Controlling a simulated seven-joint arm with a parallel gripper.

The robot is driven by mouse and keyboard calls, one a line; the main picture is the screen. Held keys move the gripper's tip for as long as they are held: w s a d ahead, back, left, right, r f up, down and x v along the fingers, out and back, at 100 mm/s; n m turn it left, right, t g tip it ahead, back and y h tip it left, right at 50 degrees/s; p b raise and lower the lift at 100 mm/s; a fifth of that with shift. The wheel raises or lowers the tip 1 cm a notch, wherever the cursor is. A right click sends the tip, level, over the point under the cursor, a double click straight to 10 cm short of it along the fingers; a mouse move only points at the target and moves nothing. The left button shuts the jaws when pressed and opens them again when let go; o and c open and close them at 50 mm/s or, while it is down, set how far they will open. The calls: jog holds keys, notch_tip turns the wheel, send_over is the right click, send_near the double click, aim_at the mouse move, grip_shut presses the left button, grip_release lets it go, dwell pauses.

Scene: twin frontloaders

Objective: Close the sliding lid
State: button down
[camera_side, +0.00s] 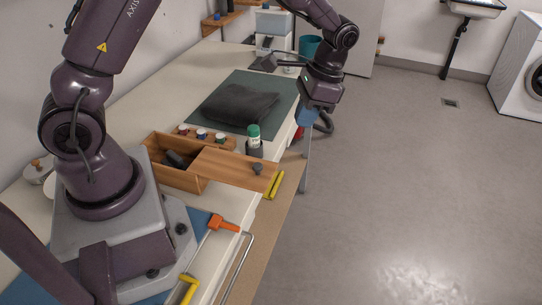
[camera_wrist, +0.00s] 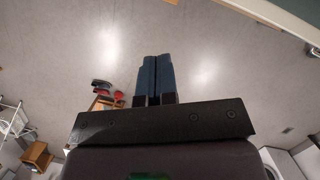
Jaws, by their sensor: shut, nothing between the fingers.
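A wooden box (camera_side: 157,153) stands on the bench in the side view, near my arm's base. Its sliding lid (camera_side: 232,168) is drawn out to the right, so the left part of the box is open and a dark object (camera_side: 178,159) shows inside. A small dark knob (camera_side: 257,168) stands on the lid near its right end. My gripper (camera_side: 306,117) is beyond the bench's right edge, up and right of the lid, apart from it. In the wrist view its two blue fingers (camera_wrist: 154,80) are together and empty, over the grey floor. The box is not visible there.
A green-capped bottle (camera_side: 253,136) stands close behind the lid. A rack of small jars (camera_side: 203,135) is behind the box, and a dark folded cloth (camera_side: 239,104) lies on a green mat (camera_side: 273,84). A yellow-handled tool (camera_side: 274,185) lies right of the lid; an orange clamp (camera_side: 222,223) is in front.

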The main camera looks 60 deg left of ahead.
jog(key=s+f, duration=0.2)
jog(key=f, duration=0.1)
jog(key=s+a+f, duration=0.1)
jog(key=s+f, duration=0.1)
jog(key=f, duration=0.1)
jog(key=s+f, duration=0.2)
jog(key=f, duration=0.2)
jog(key=shift+a, duration=0.4)
jog(key=shift+s+a+f, duration=0.1)
jog(key=shift+s+a, duration=0.05)
jog(key=shift+s, duration=0.15)
send_near(201, 157)
jog(key=x, duration=0.5)
jog(key=shift+s, duration=0.15)
